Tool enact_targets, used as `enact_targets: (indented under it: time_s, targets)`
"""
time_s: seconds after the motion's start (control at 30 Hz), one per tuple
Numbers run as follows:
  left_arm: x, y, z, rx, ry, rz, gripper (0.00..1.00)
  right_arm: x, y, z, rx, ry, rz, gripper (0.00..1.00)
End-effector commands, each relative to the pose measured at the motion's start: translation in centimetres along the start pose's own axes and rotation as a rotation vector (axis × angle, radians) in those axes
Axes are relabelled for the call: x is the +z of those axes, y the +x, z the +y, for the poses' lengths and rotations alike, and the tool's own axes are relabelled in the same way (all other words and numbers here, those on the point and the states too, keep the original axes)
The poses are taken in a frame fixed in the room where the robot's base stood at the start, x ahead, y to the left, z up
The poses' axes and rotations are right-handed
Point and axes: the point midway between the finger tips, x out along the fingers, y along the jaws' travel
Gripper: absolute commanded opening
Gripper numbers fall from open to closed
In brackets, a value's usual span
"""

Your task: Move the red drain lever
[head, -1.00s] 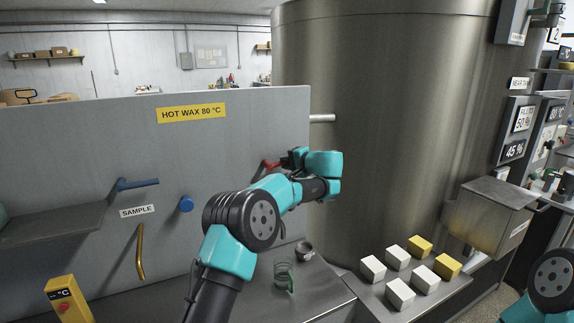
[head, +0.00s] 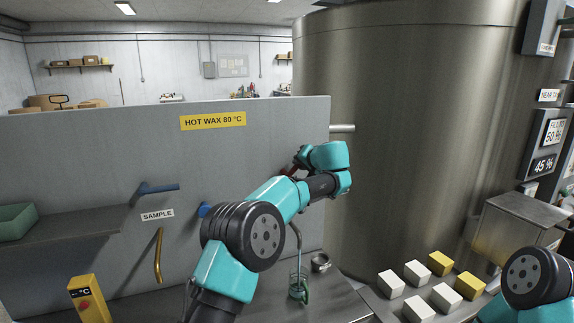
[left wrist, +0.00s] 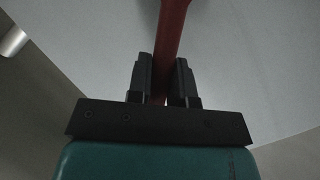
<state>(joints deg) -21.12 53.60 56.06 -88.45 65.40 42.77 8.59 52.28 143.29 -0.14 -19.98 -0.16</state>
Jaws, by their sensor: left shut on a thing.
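The red drain lever (left wrist: 172,32) runs up between the two dark fingers of my left gripper (left wrist: 166,78) in the left wrist view. The fingers are shut on it from both sides. In the head view, my left gripper (head: 297,160) is at the right part of the grey panel, and only a small reddish bit of the lever (head: 288,171) shows beside it. My arm hides the rest. My right arm shows at the lower right edge; its gripper is out of view.
A glass jar (head: 299,287) stands below my left arm, with a thin grey curved pipe or stream above it. A small metal cup (head: 320,262) is beside it. White and yellow blocks (head: 417,308) lie right. A large steel tank (head: 410,150) stands behind.

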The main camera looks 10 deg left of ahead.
Motion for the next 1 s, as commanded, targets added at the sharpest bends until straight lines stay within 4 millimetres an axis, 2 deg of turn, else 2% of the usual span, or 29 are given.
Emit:
enact_targets:
  time_s: [0.4, 0.43, 0.67, 1.0]
  targets:
    - [-0.17, -0.19, 0.25, 0.006, -0.006, 0.003, 0.00, 0.00, 0.00, 0.01, 0.000, 0.000, 0.000, 0.43]
    - [-0.17, -0.19, 0.25, 0.006, -0.006, 0.003, 0.23, 0.00, 0.00, 0.01, 0.000, 0.000, 0.000, 0.43]
    - [-0.17, -0.19, 0.24, 0.006, -0.006, 0.004, 0.45, 0.00, 0.00, 0.01, 0.000, 0.000, 0.000, 0.43]
    - [-0.22, -0.56, 0.20, 0.006, -0.006, 0.004, 0.45, 0.00, 0.00, 0.00, 0.000, 0.000, 0.000, 0.43]
